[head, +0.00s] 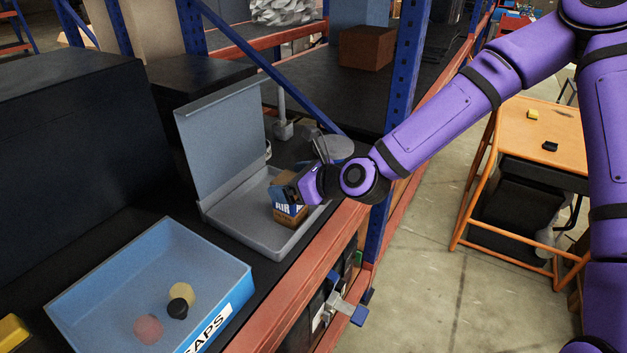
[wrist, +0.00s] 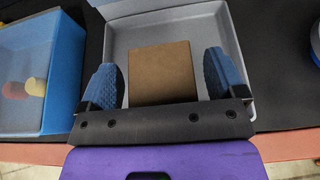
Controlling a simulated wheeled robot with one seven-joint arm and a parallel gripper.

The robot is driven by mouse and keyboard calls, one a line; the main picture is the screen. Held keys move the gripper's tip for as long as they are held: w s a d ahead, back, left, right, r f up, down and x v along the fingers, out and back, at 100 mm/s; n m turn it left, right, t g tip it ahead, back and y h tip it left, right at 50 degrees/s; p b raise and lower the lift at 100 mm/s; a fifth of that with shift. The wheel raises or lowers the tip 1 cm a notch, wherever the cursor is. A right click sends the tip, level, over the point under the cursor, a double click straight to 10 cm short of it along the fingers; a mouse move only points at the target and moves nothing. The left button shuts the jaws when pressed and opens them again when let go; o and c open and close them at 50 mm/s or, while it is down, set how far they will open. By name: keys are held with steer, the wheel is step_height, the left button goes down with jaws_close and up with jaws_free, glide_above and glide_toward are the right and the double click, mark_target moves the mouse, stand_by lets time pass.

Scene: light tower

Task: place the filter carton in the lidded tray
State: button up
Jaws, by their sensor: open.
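The filter carton (head: 290,213) is a small brown box with a blue band reading "AIR". It stands inside the lidded tray (head: 228,226), a grey tray with its lid raised at the back left. In the wrist view the carton's brown top (wrist: 162,73) lies inside the tray (wrist: 120,40). My gripper (head: 290,192) is at the carton, above the tray's right part. In the wrist view my gripper (wrist: 166,82) is open, with one blue finger on each side of the carton and a visible gap on both sides.
A blue bin (head: 130,280) labelled "CAPS" holds several caps, in front of the tray. A dark box (head: 80,140) stands at the left. A blue rack post (head: 405,80) rises behind my arm. An orange cart (head: 540,125) stands at the right.

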steer(key=v, duration=1.1)
steer(key=shift+d, duration=0.2)
steer(key=shift+s+r, duration=0.1)
steer(key=shift+r, duration=0.05)
steer(key=s+d+f+n+g+h, duration=0.2)
steer(key=d+n+h, duration=0.7)
steer(key=d+n, duration=0.45)
steer(key=s+d+r+n+h, duration=0.1)
steer(key=s+d+r+n, duration=0.4)
steer(key=s+r, duration=0.3)
steer(key=s+d+r+n+h, duration=0.1)
steer(key=s+d+r+n, duration=0.4)
steer(key=r, duration=0.8)
steer(key=s+d, duration=0.3)
steer(key=s, duration=0.1)
steer(key=shift+d+h, duration=0.2)
steer(key=shift+h, duration=0.2)
steer(key=shift+n, duration=0.25)
steer(key=shift+c, duration=0.2)
